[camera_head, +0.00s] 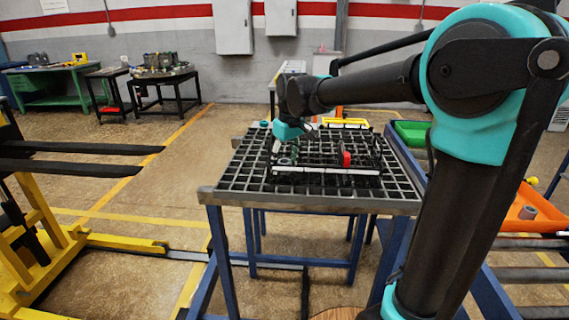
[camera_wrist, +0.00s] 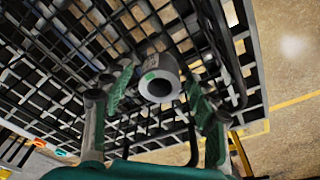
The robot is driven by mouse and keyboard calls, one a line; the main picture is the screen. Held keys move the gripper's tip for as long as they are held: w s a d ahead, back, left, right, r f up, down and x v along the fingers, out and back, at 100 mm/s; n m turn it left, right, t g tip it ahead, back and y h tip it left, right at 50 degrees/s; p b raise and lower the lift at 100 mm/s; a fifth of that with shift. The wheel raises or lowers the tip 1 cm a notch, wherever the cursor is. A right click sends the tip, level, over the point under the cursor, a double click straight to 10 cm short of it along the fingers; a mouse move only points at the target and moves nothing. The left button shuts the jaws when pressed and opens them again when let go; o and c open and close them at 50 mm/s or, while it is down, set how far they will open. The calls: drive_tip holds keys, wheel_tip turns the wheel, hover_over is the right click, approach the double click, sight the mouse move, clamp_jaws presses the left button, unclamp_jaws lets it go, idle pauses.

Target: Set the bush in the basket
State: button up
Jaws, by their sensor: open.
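The bush (camera_wrist: 160,78), a short grey cylinder with a hole, lies between the spread fingers of my gripper (camera_wrist: 157,90) in the wrist view. Gaps show beside it, though I cannot tell whether either finger touches it. In the head view my gripper (camera_head: 281,148) points down at the left part of the basket (camera_head: 325,171), a black wire frame with a pale front rail. The bush shows there only as a small grey shape (camera_head: 285,162) below the fingers, low behind that rail. Its exact contact with the basket floor is hard to see.
The basket stands on a grid-topped table (camera_head: 240,190). A red piece (camera_head: 346,158) is in the basket, right of my gripper. A green bin (camera_head: 410,134) and an orange bin (camera_head: 535,212) with a grey cylinder (camera_head: 528,212) stand right. A yellow lifter (camera_head: 45,250) stands left.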

sight(288, 163)
drive_tip(key=shift+r, duration=0.1)
wheel_tip(288, 163, up, 12)
drive_tip(key=s+d, duration=0.1)
drive_tip(key=shift+s, duration=0.15)
drive_tip(key=shift+s+d, duration=0.1)
idle(0.4)
